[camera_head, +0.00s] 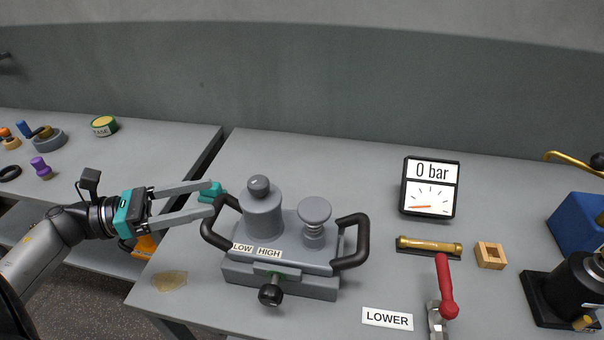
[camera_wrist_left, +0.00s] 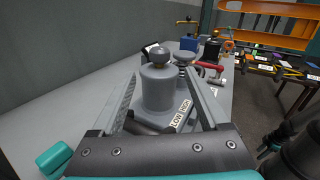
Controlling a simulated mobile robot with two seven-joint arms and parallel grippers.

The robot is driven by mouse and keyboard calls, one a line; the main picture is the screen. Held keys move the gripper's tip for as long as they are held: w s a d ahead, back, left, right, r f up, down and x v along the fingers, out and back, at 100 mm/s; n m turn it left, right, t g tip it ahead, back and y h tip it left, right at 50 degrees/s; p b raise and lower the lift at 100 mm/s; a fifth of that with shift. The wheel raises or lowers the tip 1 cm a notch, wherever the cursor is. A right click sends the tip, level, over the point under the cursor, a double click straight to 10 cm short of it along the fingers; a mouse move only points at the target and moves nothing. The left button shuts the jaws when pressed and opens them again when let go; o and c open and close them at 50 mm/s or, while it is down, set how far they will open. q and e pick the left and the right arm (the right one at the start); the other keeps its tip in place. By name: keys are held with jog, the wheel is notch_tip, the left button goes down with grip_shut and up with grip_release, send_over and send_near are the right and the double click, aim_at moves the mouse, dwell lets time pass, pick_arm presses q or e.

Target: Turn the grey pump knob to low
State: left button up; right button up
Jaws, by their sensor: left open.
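The grey pump (camera_head: 280,282) stands on the bench with a tall cylinder, a round grey cap (camera_head: 314,210) and two black handles. Its LOW (camera_head: 243,247) and HIGH (camera_head: 269,253) labels sit side by side at the front. A black knob (camera_head: 270,294) on a short stem sticks out below them, nearer HIGH; its exact setting is unclear. My left gripper (camera_head: 212,199) is open and empty, left of the pump by the left handle. In the left wrist view the pump cylinder (camera_wrist_left: 158,88) shows between and beyond the fingers; the black knob is hidden there.
A gauge (camera_head: 431,187) reading 0 bar, a brass tube (camera_head: 428,246), a wooden square (camera_head: 490,255) and a red lever (camera_head: 445,288) stand right of the pump. A LOWER label (camera_head: 387,318) lies in front. Dark and teal parts, likely mine, show at the wrist view's right.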

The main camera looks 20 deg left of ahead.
aim_at(279, 191)
pick_arm(q)
jog(key=p+x, duration=0.1)
jog(key=x, duration=1.3)
jog(key=shift+w+d, duration=0.1)
jog(key=shift+d, duration=0.05)
pick_arm(e)
jog(key=shift+s+a+r, duration=0.6)
jog(key=shift+s+a, duration=0.2)
jog(key=shift+s, duration=0.05)
pick_arm(q)
grip_shut()
